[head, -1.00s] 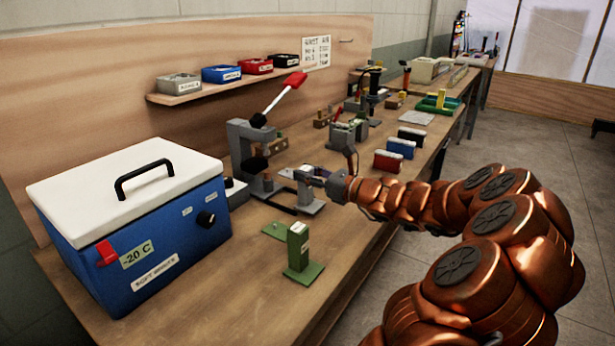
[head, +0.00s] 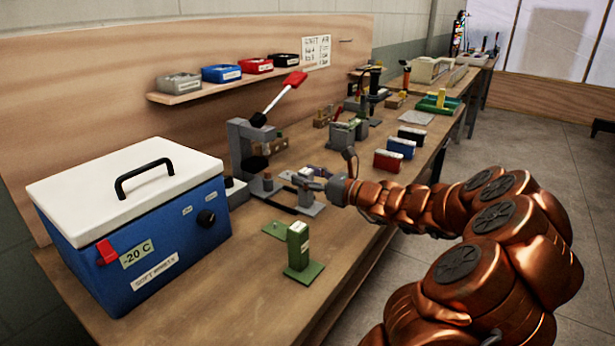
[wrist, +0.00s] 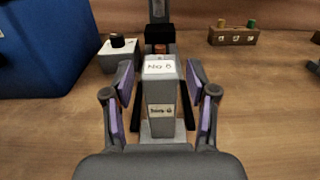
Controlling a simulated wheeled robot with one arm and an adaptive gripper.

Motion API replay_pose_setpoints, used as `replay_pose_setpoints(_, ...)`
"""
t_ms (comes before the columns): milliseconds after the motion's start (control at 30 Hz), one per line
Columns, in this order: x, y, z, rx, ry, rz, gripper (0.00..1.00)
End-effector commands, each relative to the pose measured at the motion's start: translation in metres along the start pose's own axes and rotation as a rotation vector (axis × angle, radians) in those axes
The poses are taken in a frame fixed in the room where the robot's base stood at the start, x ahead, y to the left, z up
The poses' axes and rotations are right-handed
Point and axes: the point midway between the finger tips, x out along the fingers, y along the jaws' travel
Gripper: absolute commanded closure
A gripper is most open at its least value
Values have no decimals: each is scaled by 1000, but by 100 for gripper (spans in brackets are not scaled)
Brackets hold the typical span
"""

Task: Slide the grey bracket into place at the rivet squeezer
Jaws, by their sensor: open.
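The grey bracket (wrist: 160,95) stands upright in the wrist view, with a white label on its top and another on its front face. My gripper (wrist: 160,88) is open, with its purple-padded fingers on either side of the bracket and gaps visible to both. In the head view my gripper (head: 311,180) is low at the front of the rivet squeezer (head: 243,150), and the bracket is small and partly hidden there. The squeezer has a grey frame and a raised lever with a red handle (head: 296,79). In the wrist view the squeezer stands just behind the bracket.
A blue cool box (head: 150,240) with a white lid stands at left on the bench. A green bracket (head: 298,248) stands in front of the squeezer. Red (head: 388,161) and blue (head: 401,148) boxes lie to the right. Bare bench lies near the front edge.

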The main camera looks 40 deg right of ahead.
Motion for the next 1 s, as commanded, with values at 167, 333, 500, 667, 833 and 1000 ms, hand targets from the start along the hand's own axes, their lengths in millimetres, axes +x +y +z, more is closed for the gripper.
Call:
replay_pose_setpoints(167,0,0,4,-1,1,0,43)
replay_pose_setpoints(333,-17,-1,3,1,-1,-3,43)
replay_pose_setpoints(500,-42,-1,3,1,0,-5,43)
replay_pose_setpoints(667,-65,-1,3,1,1,-4,43)
replay_pose_setpoints(833,-89,-1,3,1,-1,-2,43)
replay_pose_setpoints(1000,-108,-1,3,0,1,-3,43)
